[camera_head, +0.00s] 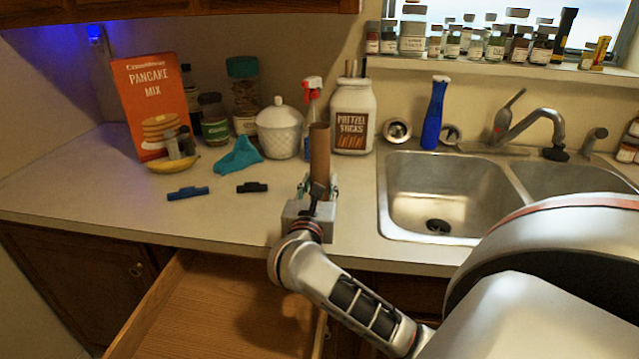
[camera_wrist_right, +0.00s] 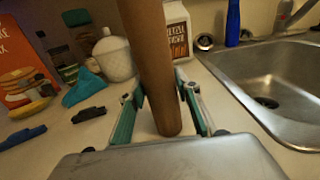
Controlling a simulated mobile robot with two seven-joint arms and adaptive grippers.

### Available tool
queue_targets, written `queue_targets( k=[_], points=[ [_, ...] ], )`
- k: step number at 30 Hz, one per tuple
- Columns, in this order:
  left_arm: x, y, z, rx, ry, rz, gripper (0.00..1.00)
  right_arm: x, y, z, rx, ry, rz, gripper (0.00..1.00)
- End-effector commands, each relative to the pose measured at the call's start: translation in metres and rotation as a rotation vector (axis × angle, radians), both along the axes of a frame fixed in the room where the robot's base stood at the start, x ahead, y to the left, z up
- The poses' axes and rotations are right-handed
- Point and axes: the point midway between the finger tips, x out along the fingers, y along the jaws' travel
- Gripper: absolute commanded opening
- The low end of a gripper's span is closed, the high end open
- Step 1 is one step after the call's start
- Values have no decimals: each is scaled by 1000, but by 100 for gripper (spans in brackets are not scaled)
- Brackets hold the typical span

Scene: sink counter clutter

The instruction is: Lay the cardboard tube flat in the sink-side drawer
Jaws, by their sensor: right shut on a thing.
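The brown cardboard tube (camera_head: 320,152) stands upright at the counter, between the fingers of my right gripper (camera_head: 318,188). In the right wrist view the tube (camera_wrist_right: 153,60) runs up between the two fingers of the gripper (camera_wrist_right: 160,105), which is shut on it. The tube's lower end shows close to the counter top; I cannot tell whether it touches. The wooden drawer (camera_head: 215,305) is open below the counter, left of my right arm, and its visible floor is empty. My left gripper is not in view.
The steel sink (camera_head: 435,195) lies right of the tube. Behind it stand a pretzel jar (camera_head: 352,115), a spray bottle (camera_head: 312,105) and a white lidded jar (camera_head: 280,130). The front left counter is clear.

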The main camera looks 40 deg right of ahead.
Motion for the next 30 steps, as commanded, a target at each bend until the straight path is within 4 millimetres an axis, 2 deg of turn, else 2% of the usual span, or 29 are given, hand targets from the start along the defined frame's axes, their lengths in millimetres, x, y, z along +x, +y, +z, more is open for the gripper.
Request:
queue_targets(
  k=[2, 3, 4, 5, 18, 23, 30],
  points=[
    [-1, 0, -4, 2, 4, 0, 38, 0, 0, -4, 0, 1, 0, 24],
    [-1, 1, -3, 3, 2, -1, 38, 0, 0, -3, 1, 1, 0, 40],
    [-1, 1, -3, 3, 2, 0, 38, 0, 0, -3, 0, 0, 0, 48],
    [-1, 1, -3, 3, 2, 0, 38, 0, 0, -3, 0, 0, 0, 49],
    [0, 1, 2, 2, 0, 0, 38, -1, 2, 4, 1, 0, 1, 49],
    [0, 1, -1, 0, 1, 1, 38, -17, 22, 0, 7, 1, 2, 49],
    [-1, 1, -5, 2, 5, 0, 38, -49, 62, 0, 7, 3, 3, 49]
  ],
)
